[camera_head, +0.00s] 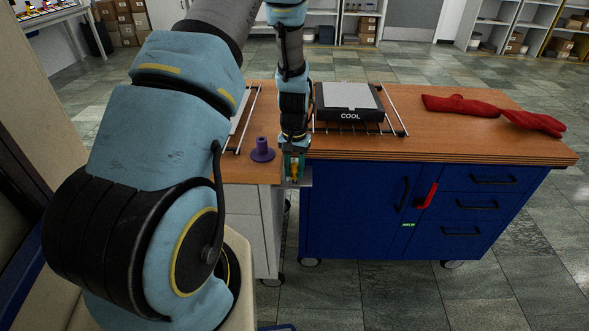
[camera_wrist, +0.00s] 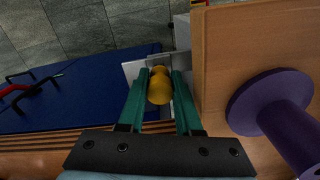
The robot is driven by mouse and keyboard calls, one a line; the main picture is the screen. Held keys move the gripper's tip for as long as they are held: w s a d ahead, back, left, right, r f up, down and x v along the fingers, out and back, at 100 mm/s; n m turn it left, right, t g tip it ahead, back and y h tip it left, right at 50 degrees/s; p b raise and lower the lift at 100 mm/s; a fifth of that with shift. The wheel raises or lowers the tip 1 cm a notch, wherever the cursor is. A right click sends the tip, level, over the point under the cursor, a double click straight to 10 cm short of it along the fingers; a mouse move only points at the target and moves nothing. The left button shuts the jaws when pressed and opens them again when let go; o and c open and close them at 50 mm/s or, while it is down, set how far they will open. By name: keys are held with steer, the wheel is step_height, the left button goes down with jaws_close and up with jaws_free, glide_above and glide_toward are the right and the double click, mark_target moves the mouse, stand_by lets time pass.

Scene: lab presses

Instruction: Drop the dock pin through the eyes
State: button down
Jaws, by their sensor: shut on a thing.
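The dock pin (camera_wrist: 159,88) is yellow-orange with a rounded head. My gripper (camera_wrist: 158,84) is shut on it, its two green fingers on either side. In the head view my gripper (camera_head: 293,166) is at the front edge, where the grey-white cabinet meets the blue cart. The pin's yellow (camera_head: 294,172) shows between the fingers. Pale metal plates (camera_wrist: 133,70), which look like the eyes, stick out from the cart and the cabinet around the pin. The pin's lower end is hidden, so I cannot tell whether it is through the eyes.
A purple flanged holder (camera_head: 262,150) stands on the wooden top left of my gripper; it looms right in the wrist view (camera_wrist: 270,105). A black "COOL" block (camera_head: 349,115) sits on a wire rack. Red gloves (camera_head: 490,110) lie right. The blue cart (camera_head: 355,195) has a red handle (camera_head: 427,195).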

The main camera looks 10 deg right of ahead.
steer(key=shift+f+b, duration=0.6)
steer(key=shift+f, duration=0.35)
steer(key=c, duration=0.5)
jaws_free()
steer(key=shift+a, duration=0.1)
step_height(320, 180, up, 11)
steer(key=shift+b, duration=0.95)
steer(key=s+a+r+n, duration=0.1)
steer(key=s+a+r, duration=0.2)
steer(key=s+a, duration=0.1)
steer(key=s+a+r+n+t, duration=0.1)
steer(key=s+a+r, duration=0.2)
steer(key=s+a, duration=0.2)
steer(key=s+a+r+n, duration=0.2)
steer(key=s+a+r, duration=0.1)
steer(key=s+a, duration=0.2)
steer(key=shift+a+r+t, duration=0.15)
steer(key=shift+a+r, duration=0.05)
steer(key=shift+a, duration=0.35)
steer(key=shift+a+r+t, duration=0.15)
steer(key=shift+a+r, duration=0.05)
steer(key=shift+a, duration=0.35)
